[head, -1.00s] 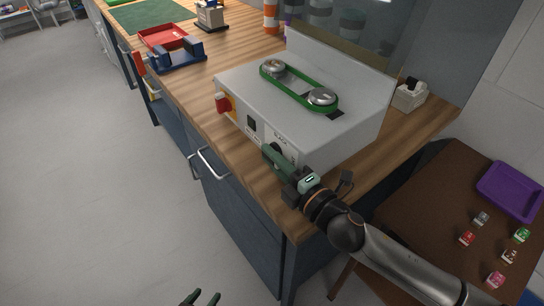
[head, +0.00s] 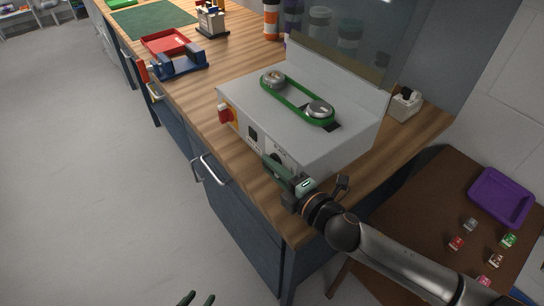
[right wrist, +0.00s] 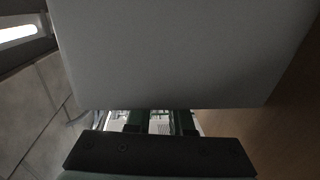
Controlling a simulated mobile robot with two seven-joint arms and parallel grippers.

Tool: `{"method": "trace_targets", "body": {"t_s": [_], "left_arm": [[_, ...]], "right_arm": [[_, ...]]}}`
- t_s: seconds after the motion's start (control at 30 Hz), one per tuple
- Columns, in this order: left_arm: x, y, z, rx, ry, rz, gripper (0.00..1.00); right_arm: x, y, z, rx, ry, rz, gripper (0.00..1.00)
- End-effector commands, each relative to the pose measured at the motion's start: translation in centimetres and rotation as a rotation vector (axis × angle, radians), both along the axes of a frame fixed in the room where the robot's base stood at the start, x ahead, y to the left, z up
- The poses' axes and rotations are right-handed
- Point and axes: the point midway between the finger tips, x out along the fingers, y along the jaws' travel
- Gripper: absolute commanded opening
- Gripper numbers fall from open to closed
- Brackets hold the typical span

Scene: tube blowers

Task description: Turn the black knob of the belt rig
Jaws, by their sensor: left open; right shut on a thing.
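The belt rig (head: 250,105) is a grey box with a green belt (head: 290,97) around two metal pulleys on top. Its black knob (head: 276,157) is on the front panel, mostly hidden by my right gripper (head: 273,169). The right gripper's fingers are shut on the knob. In the right wrist view the grey housing (right wrist: 160,50) fills the upper part, the fingers show as dark green pieces below it, and the knob cannot be made out. My left gripper (head: 196,299) is open and empty at the bottom edge, away from the bench.
A red switch (head: 223,113) and a black rocker (head: 253,133) are on the same panel. A red tray (head: 148,47) and a blue holder (head: 160,68) stand further back. A brown side table (head: 420,225) with a purple tray is at right. The floor at left is clear.

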Motion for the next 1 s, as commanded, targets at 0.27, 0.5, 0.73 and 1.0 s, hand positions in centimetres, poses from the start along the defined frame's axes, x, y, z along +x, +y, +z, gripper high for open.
{"method": "trace_targets", "body": {"t_s": [0.27, 0.5, 0.73, 1.0], "left_arm": [[0.3, -0.3, 6.0, -0.005, -0.009, -0.003, 0.5], [0.5, -0.4, 8.0, -0.006, -0.013, -0.004, 0.5], [0.5, -0.4, 7.9, -0.007, -0.012, -0.005, 0.5], [0.5, -0.4, 7.9, -0.007, -0.011, -0.005, 0.5]], "right_arm": [[0.1, -0.1, 1.1, -0.099, 0.131, -0.002, 0.0], [0.3, 0.0, 1.0, -0.21, 0.276, -0.002, 0.0], [0.5, 0.2, 1.0, -0.339, 0.451, -0.002, 0.0], [0.7, 0.4, 1.2, -0.488, 0.662, -0.002, 0.0]]}}
